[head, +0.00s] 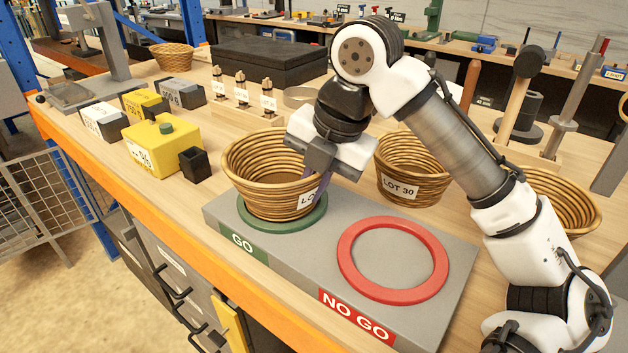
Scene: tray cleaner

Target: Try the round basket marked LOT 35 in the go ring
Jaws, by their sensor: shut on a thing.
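A round wicker basket (262,192) stands upright at the green go ring (258,226) on the grey gauge block. Its base is within the ring's outline; I cannot tell whether it sits down inside or rests on top. Its white label shows only "LO", the rest being hidden by a finger. My gripper (318,182) is shut on the right side of this basket's rim, from above. A second basket marked LOT 30 (412,170) stands behind the block. A third basket (560,200) is at the right, partly hidden by my arm, with no readable label.
The red no go ring (352,272) is empty on the block's right half. Small labelled pieces (241,92) and a black case (268,62) are behind. The orange bench edge is in front.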

